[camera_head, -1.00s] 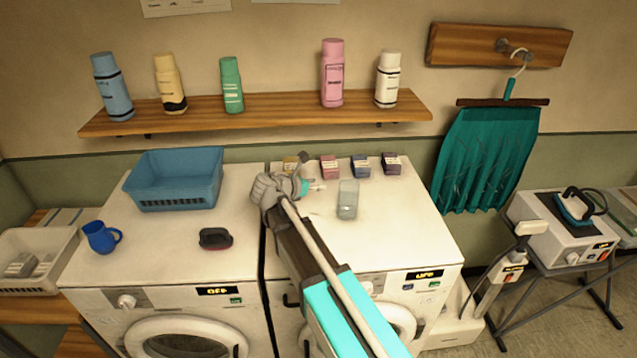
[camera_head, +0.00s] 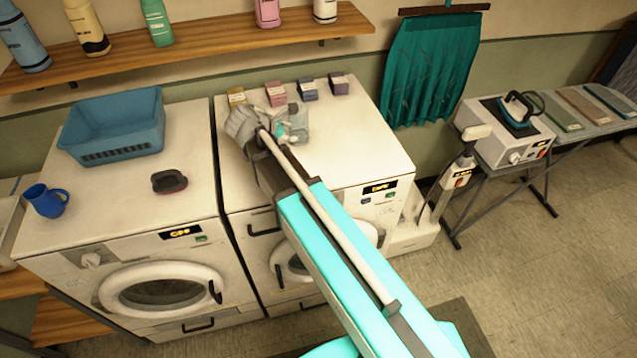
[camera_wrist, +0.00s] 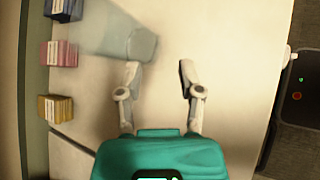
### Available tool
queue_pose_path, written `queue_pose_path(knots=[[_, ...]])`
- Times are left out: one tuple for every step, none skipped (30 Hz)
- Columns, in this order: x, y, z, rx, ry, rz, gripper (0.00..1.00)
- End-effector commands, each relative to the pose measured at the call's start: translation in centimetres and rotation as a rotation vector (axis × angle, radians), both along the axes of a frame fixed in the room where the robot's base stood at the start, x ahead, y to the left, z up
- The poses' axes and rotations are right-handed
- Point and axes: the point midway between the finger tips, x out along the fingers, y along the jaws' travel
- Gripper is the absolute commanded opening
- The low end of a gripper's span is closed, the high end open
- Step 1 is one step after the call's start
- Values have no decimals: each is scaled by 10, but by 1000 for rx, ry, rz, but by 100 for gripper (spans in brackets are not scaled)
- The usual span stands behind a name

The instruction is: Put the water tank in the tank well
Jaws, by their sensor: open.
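The water tank, a pale, see-through grey container (camera_head: 301,117), is on top of the right washing machine, partly hidden behind my gripper (camera_head: 288,133) in the head view. In the wrist view the tank (camera_wrist: 121,40) lies to the left of and beyond my fingertips (camera_wrist: 160,67). My gripper is open, with only the bare white top between its fingers. I cannot make out a tank well for certain. A white floor unit (camera_head: 410,237) with an upright handle stands right of the machine.
Several small coloured boxes (camera_head: 276,93) line the back of the right machine (camera_head: 360,130). The left machine holds a blue basket (camera_head: 115,140), a blue mug (camera_head: 46,200) and a dark brush-like object (camera_head: 169,181). An ironing board with an iron (camera_head: 517,108) stands right. Floor (camera_head: 540,270) is open in front.

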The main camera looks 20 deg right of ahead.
Motion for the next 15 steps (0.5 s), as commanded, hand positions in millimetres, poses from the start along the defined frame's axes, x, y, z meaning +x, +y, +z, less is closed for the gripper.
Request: queue_pose_path(knots=[[-15,-12,-7,76,-26,-80,48],[-22,-16,-12,124,-40,-130,48],[-31,-22,-17,184,-60,-198,48],[-38,-26,-21,229,-76,-250,48],[-45,-29,-25,272,-89,-302,48],[-54,-33,-30,329,-107,-374,48],[-60,-36,-33,371,-121,-429,48],[-67,-39,-37,411,-133,-483,48],[-76,-42,-41,463,-148,-558,48],[-83,-44,-44,501,-159,-617,48],[-90,-46,-46,538,-169,-673,48],[-99,-48,-50,586,-183,-750,48],[-106,-49,-52,620,-192,-811,48],[-113,-50,-54,653,-199,-869,48],[-121,-51,-57,696,-209,-949,48]])
